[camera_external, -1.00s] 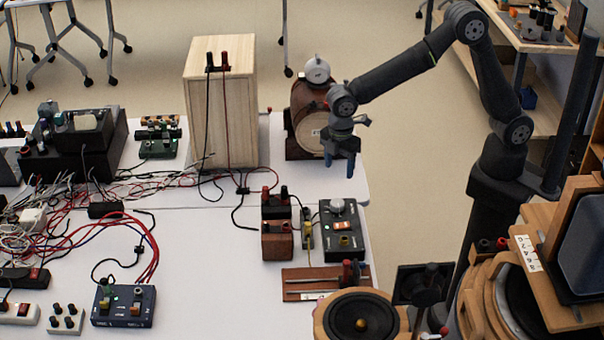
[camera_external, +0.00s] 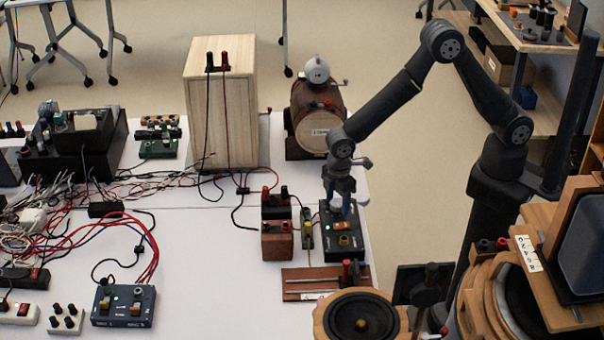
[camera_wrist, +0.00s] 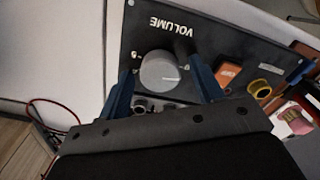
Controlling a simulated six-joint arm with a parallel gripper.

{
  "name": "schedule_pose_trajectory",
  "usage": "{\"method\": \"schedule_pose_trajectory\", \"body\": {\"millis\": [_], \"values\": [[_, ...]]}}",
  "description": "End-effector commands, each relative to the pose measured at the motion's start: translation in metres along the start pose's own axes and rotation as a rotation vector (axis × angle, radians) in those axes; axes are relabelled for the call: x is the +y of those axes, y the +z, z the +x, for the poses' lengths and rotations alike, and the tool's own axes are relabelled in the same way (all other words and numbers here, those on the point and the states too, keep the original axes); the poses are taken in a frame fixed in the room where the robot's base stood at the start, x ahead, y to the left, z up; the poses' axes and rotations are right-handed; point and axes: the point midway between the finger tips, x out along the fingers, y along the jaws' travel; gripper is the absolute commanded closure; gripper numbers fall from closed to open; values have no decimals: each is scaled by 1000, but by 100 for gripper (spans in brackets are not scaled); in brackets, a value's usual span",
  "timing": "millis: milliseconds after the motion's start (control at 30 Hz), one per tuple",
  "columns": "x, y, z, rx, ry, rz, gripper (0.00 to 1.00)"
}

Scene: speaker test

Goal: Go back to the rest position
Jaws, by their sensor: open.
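My gripper (camera_external: 343,205) is low over the black volume box (camera_external: 345,253) on the right part of the white table. In the wrist view, its two blue fingers (camera_wrist: 160,88) stand apart on either side of the round grey volume knob (camera_wrist: 160,72). The knob lies between the fingers, and I cannot tell whether they touch it. The word VOLUME is printed on the black panel (camera_wrist: 215,50) above the knob. An orange switch (camera_wrist: 227,74) and a yellow-ringed socket (camera_wrist: 259,88) are to the right of the fingers.
A brown barrel-shaped box (camera_external: 318,115) stands behind my gripper, and a tall wooden box (camera_external: 222,125) to its left. Two small terminal blocks (camera_external: 277,240) sit left of the volume box. A wooden slide board (camera_external: 310,284) and a round speaker (camera_external: 338,318) are in front.

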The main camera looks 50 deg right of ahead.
Motion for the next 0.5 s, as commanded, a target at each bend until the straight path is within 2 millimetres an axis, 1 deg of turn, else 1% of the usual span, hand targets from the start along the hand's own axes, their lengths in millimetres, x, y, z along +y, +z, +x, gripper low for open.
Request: {"method": "schedule_pose_trajectory", "body": {"millis": [500], "values": [[0, 0, 0, 0, 0, 424, 40]]}}
